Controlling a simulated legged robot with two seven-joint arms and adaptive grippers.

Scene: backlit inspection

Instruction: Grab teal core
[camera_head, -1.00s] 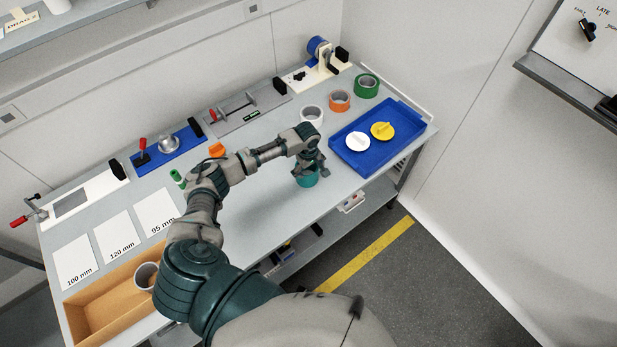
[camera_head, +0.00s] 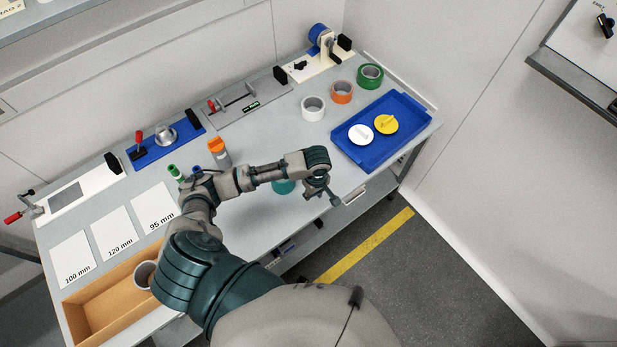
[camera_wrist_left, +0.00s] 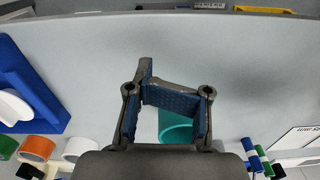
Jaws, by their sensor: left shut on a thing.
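The teal core (camera_head: 285,187) is a short hollow ring near the front edge of the table, partly hidden by my left forearm in the head view. My left gripper (camera_head: 323,190) is just right of it in that picture, with its wrist tilted. In the left wrist view, the teal core (camera_wrist_left: 177,128) shows between the blue-padded fingers of my left gripper (camera_wrist_left: 172,100), which are shut on it. The exact contact is partly hidden, and I cannot tell whether the core touches the table. My right gripper is not in view.
A blue tray (camera_head: 350,155) with a white disc (camera_head: 361,134) and a yellow disc (camera_head: 386,124) is at right. White (camera_head: 313,108), orange (camera_head: 342,92) and green (camera_head: 370,76) rings stand behind. A cardboard box (camera_head: 88,306) is front left. Fixtures line the back.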

